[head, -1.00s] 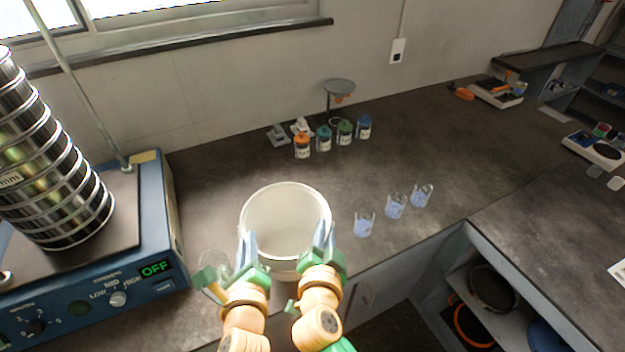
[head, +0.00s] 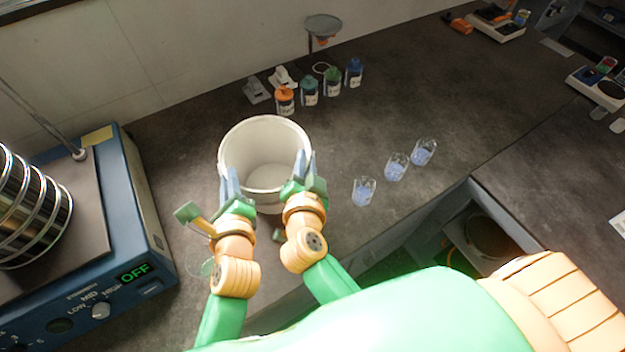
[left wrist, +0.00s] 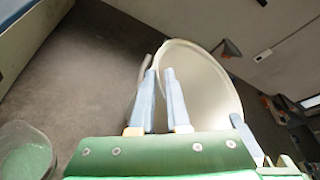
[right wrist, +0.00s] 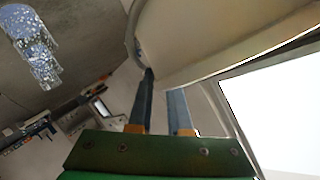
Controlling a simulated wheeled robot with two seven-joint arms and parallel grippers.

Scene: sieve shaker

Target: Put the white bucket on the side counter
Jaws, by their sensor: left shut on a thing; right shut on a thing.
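The white bucket (head: 264,140) is upright and empty over the dark counter, beside the sieve shaker; I cannot tell whether its base touches the counter. My left gripper (head: 229,183) is shut on the near left part of its wall. My right gripper (head: 304,165) is shut on its near right wall. In the left wrist view the bucket (left wrist: 205,85) fills the middle, with the left gripper's fingers (left wrist: 160,90) at its rim. In the right wrist view the bucket wall (right wrist: 200,40) lies by the right gripper's fingers (right wrist: 162,95). The side counter (head: 560,185) is at right.
The blue sieve shaker (head: 140,200) with its sieve stack (head: 30,210) stands left, its display reading OFF. Several lidded jars (head: 309,91) stand behind the bucket. Three glass beakers (head: 396,167) stand to its right. A glass vessel (head: 200,262) is near my left gripper.

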